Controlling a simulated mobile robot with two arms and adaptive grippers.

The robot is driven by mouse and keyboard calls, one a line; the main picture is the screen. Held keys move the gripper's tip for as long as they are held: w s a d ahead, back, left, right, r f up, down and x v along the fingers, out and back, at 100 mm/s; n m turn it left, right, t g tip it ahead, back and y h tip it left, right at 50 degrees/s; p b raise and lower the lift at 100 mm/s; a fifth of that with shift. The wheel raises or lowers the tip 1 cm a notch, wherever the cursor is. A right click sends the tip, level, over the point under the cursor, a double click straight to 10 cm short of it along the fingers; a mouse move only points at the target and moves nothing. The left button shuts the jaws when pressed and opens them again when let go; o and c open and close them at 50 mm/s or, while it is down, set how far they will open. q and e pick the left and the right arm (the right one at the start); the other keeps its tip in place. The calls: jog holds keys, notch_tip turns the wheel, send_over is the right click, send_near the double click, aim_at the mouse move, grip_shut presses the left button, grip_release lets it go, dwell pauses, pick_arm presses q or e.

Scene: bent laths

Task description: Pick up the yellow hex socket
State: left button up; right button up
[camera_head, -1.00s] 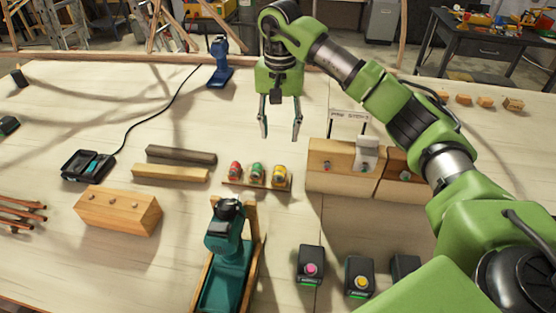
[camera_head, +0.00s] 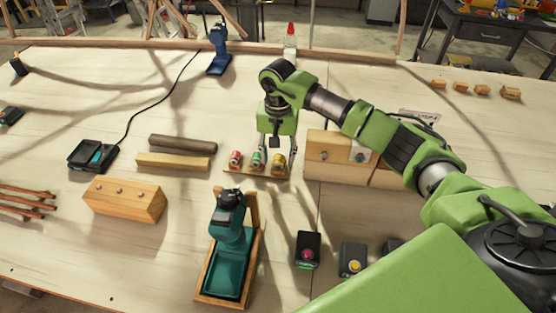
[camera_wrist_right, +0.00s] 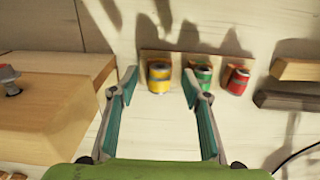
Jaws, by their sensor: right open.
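The yellow hex socket (camera_head: 278,162) stands at the right end of a small wooden strip (camera_head: 258,174), beside a green socket (camera_head: 257,159) and a red socket (camera_head: 235,159). My right gripper (camera_head: 278,158) is open above and around the yellow socket's place in the head view. In the right wrist view the yellow socket (camera_wrist_right: 159,77) shows just past the fingertips, between the two open fingers (camera_wrist_right: 160,82), with nothing held. The green socket (camera_wrist_right: 203,77) is close to one fingertip. My left gripper is out of view.
A wooden block with knobs (camera_head: 326,157) stands close right of the sockets. A teal drill (camera_head: 231,235) sits in a wooden tray (camera_head: 205,284) in front. Two bars, one dark (camera_head: 183,144) and one light (camera_head: 172,161), lie to the left.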

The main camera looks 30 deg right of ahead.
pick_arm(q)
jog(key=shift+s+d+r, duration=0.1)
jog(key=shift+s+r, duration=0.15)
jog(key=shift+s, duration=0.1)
pick_arm(e)
jog(key=shift+f, duration=0.75)
jog(key=c, duration=1.2)
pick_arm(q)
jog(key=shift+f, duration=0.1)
pick_arm(e)
jog(key=shift+w+r, duration=0.1)
